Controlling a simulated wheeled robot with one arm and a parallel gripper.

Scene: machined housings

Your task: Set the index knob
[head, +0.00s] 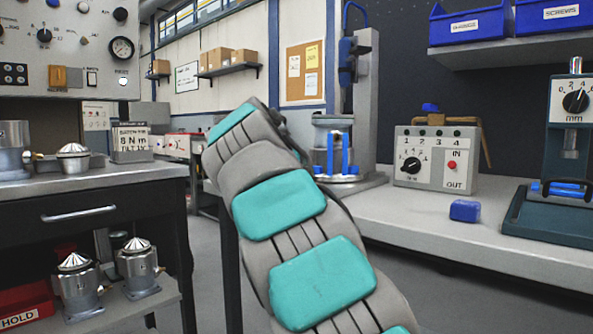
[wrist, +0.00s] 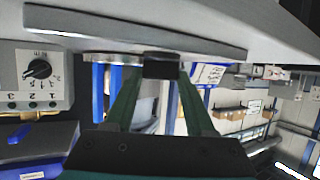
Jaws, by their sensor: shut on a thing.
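A grey control box (head: 436,172) on the right bench carries a black knob (head: 411,165), lamps numbered 1 to 4 and a red button by IN and OUT. The knob also shows upside down in the wrist view (wrist: 38,69), apart from my gripper. My gripper (wrist: 160,70) has its two green fingers closed on a small black block (wrist: 160,68) at the rim of a round metal plate. I cannot tell whether this block is the index knob. In the head view my forearm hides the gripper.
A fixture with blue posts (head: 345,155) stands on the round plate, left of the control box. A blue block (head: 465,210) lies on the bench front. A dark green stand (head: 550,215) with an mm dial is at right. Metal housings (head: 78,285) stand at left.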

